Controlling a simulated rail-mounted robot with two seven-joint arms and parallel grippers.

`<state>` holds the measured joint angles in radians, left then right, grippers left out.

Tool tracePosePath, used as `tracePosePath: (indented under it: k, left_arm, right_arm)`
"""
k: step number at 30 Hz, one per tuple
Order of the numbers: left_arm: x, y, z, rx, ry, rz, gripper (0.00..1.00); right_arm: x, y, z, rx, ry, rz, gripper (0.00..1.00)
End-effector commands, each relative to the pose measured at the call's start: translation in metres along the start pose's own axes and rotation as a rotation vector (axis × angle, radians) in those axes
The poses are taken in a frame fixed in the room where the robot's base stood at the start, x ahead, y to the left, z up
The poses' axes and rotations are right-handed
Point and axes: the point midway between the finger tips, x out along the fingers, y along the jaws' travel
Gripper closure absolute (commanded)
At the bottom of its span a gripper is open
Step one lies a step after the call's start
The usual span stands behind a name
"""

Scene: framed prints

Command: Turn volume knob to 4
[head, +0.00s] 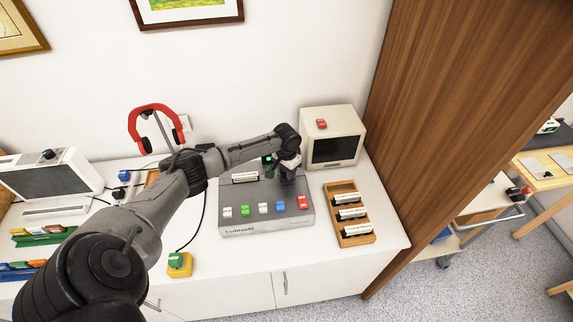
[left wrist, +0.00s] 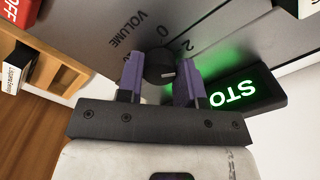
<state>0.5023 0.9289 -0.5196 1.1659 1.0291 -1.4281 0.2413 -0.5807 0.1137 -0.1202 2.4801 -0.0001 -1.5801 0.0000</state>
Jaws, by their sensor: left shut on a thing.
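The volume knob (left wrist: 160,66) is a small dark round knob on the grey console, with a light mark on its face. In the left wrist view the printed word VOLUME and the figures 0 and 2 show beside it. My left gripper (left wrist: 160,78) has its two purple fingers on either side of the knob, shut on it. In the head view my left gripper (head: 287,168) is over the back right of the grey console (head: 240,218), and it hides the knob there. The figure 4 does not show. My right gripper is not in view.
A green-lit STO sign (left wrist: 232,93) stands close to the fingers. The console's front has several coloured switches, including a red one (head: 303,203). A wooden tray (head: 357,237) with labelled blocks lies to the right, and a small monitor (head: 334,140) stands behind.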

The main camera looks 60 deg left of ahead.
Motion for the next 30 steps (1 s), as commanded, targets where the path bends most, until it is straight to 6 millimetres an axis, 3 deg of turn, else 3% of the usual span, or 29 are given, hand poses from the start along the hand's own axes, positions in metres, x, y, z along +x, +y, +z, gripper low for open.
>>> tracePosePath:
  k: [1, 9, 18, 30]
  left_arm:
    - [-0.006, 0.001, 0.000, 0.044, -0.003, 0.002, 0.90]
    - [-0.003, 0.000, 0.000, 0.281, -0.001, 0.001, 0.90]
    - [-0.002, 0.001, 0.000, 0.474, 0.001, 0.001, 0.90]
    - [-0.001, 0.000, -0.001, 0.581, 0.001, 0.001, 0.90]
  right_arm:
    - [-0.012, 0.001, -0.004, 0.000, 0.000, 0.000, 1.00]
    - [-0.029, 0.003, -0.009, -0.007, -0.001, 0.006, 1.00]
    - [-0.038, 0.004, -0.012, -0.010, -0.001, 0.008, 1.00]
    - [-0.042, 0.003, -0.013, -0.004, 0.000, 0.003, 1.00]
